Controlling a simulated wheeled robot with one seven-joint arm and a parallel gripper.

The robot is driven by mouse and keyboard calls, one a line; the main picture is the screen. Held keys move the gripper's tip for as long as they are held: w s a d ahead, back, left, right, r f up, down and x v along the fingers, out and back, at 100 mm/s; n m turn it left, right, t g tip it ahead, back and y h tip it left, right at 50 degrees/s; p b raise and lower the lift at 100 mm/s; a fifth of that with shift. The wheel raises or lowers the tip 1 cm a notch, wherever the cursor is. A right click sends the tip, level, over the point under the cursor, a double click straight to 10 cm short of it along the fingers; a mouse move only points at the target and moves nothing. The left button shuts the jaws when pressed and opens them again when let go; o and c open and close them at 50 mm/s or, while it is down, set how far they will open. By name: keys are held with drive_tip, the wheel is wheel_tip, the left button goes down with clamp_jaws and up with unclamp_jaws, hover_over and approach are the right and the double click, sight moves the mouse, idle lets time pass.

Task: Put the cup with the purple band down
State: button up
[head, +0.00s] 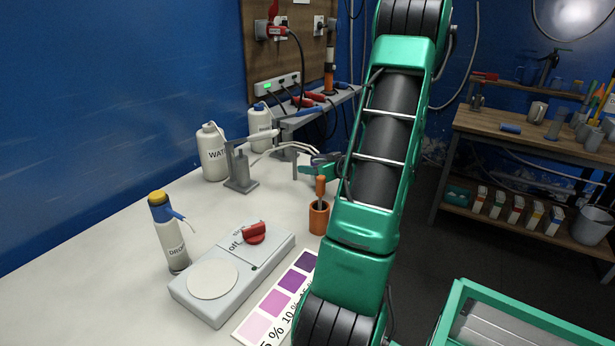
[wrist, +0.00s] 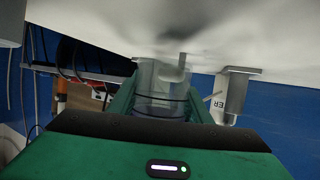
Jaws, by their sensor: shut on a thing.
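My gripper (wrist: 161,98) is shut on a clear cup (wrist: 160,78), which sits between its green fingers in the wrist view. In the head view my green arm hides most of the gripper and the cup.
On the table are a white device with a red knob (head: 254,233), a dropper bottle (head: 168,235), a water bottle (head: 213,155), a grey stand (head: 240,172), an orange holder (head: 318,218) and a purple colour chart (head: 272,306). The table's front left is clear.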

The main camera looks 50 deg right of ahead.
drive_tip(key=shift+s+d+f, duration=0.1)
drive_tip(key=shift+s+f, duration=0.15)
drive_tip(key=shift+f, duration=1.2)
drive_tip(key=shift+w+f, duration=0.15)
drive_tip(key=shift+f, duration=0.1)
drive_tip(key=o, duration=1.2)
drive_tip(key=v, duration=1.2)
